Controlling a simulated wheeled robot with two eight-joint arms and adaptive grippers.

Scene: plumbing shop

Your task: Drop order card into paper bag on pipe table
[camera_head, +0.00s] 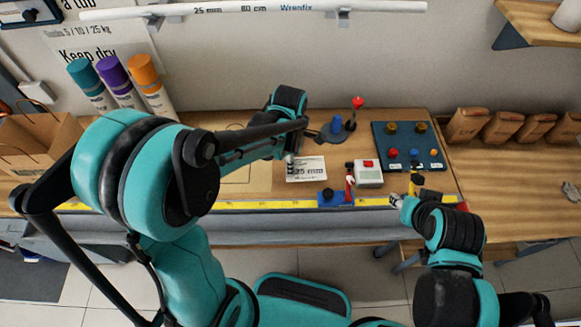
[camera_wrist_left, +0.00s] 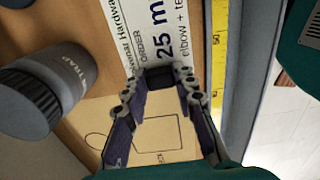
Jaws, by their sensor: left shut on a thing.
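The order card (camera_head: 306,169) is white with "25 mm" printed on it, at the middle of the pipe table (camera_head: 262,190). It also shows at the top of the left wrist view (camera_wrist_left: 148,38). My left gripper (camera_head: 291,160) is at the card's left edge and shut on it, with a small dark piece between the fingertips in the left wrist view (camera_wrist_left: 160,84). I cannot tell whether the card is clear of the table. The brown paper bag (camera_head: 38,143) stands open at the far left, partly hidden by my left arm. My right gripper (camera_head: 402,204) is near the table's front edge, its fingers unclear.
Teal, purple and orange-capped tubes (camera_head: 152,88) stand behind the bag. A yellow measuring strip (camera_head: 255,205) runs along the front edge. A blue-based tool (camera_head: 336,196), a white box with a red button (camera_head: 368,174) and a dark fittings board (camera_head: 408,146) lie right of the card.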

